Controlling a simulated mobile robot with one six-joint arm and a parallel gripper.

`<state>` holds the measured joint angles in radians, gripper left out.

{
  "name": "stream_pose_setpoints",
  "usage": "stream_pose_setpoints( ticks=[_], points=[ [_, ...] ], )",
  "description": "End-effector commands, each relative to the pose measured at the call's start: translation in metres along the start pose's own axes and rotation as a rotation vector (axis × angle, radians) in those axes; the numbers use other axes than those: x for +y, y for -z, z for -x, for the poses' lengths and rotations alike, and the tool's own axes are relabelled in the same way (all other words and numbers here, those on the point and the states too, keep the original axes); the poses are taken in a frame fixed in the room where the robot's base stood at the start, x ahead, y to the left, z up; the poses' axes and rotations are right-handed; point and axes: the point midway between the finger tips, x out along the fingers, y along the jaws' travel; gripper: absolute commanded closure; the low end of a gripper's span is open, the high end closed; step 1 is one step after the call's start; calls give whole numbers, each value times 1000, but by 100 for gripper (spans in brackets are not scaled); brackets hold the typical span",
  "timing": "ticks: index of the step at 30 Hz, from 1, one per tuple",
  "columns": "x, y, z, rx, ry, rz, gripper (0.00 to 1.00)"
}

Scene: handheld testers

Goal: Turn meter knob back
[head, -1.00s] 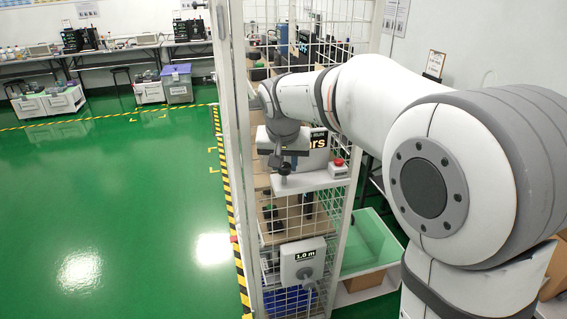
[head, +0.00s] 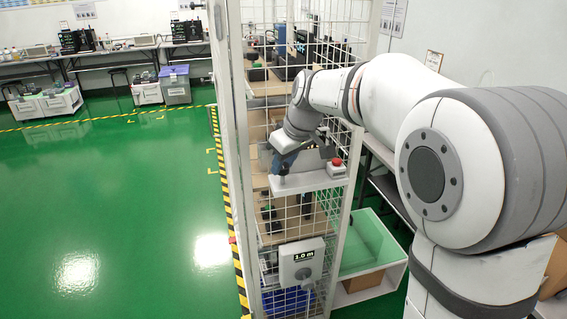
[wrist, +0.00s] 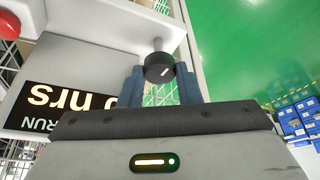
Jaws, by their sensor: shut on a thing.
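The black round meter knob (wrist: 159,68) has a white mark on its face and sits on a short stem from a white ledge (wrist: 110,40). My gripper (wrist: 162,82) has its two blue-grey fingers on either side of the knob and is shut on it. The meter's black display (wrist: 50,105) shows upside down at left with "RUN" and "0 hrs"; my gripper body hides part of it. In the head view my gripper (head: 283,168) is at the left end of the white ledge (head: 308,180), and my wrist covers most of the meter.
A red button (head: 337,162) sits on the ledge's right end. Below hangs a white box (head: 303,262) reading "1.0 m" with a grey knob. White wire mesh and a post (head: 228,150) stand close around the arm. The green floor (head: 110,190) at left is clear.

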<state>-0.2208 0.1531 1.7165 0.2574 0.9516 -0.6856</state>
Motion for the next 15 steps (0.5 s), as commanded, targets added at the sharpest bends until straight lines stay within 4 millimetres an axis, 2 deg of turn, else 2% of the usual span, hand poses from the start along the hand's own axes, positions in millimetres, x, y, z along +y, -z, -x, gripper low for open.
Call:
stream_pose_setpoints(
  ticks=[15],
  points=[
    [1,0,0,-1,36,90,92]
  ],
)
